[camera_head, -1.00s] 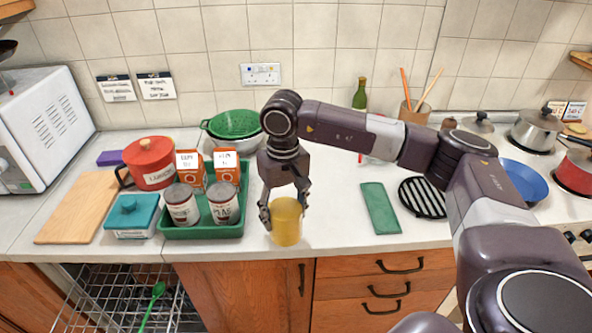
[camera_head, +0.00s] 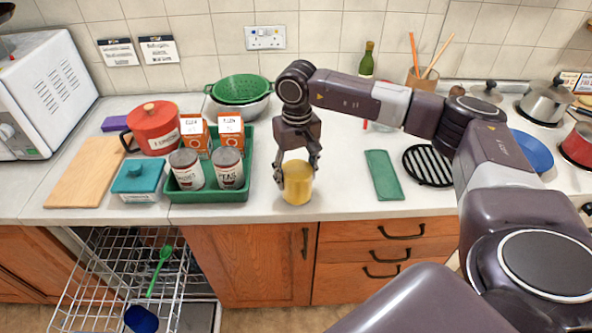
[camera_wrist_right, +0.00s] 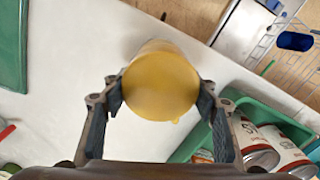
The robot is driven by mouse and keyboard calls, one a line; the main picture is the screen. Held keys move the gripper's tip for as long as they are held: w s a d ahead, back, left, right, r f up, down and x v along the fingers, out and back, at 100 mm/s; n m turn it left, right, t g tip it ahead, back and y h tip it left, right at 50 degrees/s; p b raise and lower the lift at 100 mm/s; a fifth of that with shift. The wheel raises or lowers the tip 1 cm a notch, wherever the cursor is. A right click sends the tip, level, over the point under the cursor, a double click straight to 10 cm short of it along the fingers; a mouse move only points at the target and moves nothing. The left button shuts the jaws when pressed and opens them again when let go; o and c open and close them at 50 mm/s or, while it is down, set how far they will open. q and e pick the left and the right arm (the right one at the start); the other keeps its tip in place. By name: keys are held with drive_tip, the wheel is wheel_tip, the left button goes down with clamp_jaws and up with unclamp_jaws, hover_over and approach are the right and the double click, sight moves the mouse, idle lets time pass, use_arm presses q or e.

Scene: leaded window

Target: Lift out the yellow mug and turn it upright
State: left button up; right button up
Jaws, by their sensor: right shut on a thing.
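The yellow mug (camera_head: 298,186) is at the front of the white counter, right of the green tray. My right gripper (camera_head: 298,178) comes down from above and is shut on its sides. Its lower end looks to be at the counter surface; I cannot tell if it touches. In the right wrist view the mug (camera_wrist_right: 161,84) sits between the two fingers (camera_wrist_right: 160,95) and turns a closed, round yellow face to the camera, with no opening visible. A small yellow bit, perhaps the handle, shows at its lower edge there. My left gripper is not in view.
The green tray (camera_head: 210,196) holds cans and cartons just left of the mug. A green cloth (camera_head: 383,175) and black trivet (camera_head: 428,166) lie to the right. Below left, a pulled-out dishwasher rack (camera_head: 100,285) holds a green spoon (camera_head: 159,270) and blue mug (camera_head: 141,319).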

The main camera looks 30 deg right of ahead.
drive_tip(key=shift+f, duration=0.25)
drive_tip(key=shift+f+b, duration=0.5)
drive_tip(key=o, duration=1.5)
drive_tip(key=shift+r, duration=0.1)
wheel_tip(320, 180, up, 12)
